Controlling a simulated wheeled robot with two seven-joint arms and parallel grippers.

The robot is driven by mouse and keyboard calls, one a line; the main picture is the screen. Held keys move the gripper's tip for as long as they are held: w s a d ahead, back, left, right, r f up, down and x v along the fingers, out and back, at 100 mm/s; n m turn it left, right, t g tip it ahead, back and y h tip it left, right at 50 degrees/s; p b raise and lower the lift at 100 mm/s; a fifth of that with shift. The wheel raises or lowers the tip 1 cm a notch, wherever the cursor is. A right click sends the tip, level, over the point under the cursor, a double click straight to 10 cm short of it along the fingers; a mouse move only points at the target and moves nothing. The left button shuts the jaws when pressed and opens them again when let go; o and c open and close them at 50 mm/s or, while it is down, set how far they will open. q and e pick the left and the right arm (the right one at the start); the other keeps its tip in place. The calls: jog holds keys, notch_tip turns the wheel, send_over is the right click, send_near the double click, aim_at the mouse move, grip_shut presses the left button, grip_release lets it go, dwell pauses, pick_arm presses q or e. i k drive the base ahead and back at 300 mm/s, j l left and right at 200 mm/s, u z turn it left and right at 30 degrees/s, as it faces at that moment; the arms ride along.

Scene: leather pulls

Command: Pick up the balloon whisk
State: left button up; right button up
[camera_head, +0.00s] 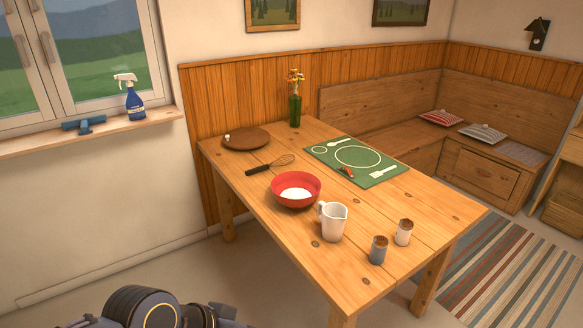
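The balloon whisk (270,165) lies flat on the wooden table (285,248), toward its left side. Its black handle points left and its wire loops point right. It lies behind the red bowl and in front of the round wooden board. No gripper is near it. Part of my own arm shows at the bottom left of the head view, but neither gripper can be seen.
A red bowl (296,203) with white contents stands in front of the whisk. A round board (246,138), a green place mat (330,155), a white jug (333,222), a blue cup (378,250) and a white cup (404,233) are also on the table. A vase (295,110) stands behind.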

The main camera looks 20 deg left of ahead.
aim_at(250, 172)
jog(key=i+j+z, duration=0.1)
jog(key=z, duration=0.4)
jog(key=j+z, duration=0.25)
jog(key=z, duration=0.25)
jog(key=j+z, duration=0.2)
jog(key=z, duration=0.3)
jog(key=k+j, duration=0.1)
jog(key=j, duration=1.55)
jog(key=k+j, duration=0.15)
jog(key=j, duration=1.55)
jog(key=k+j, duration=0.15)
jog(key=j, duration=0.7)
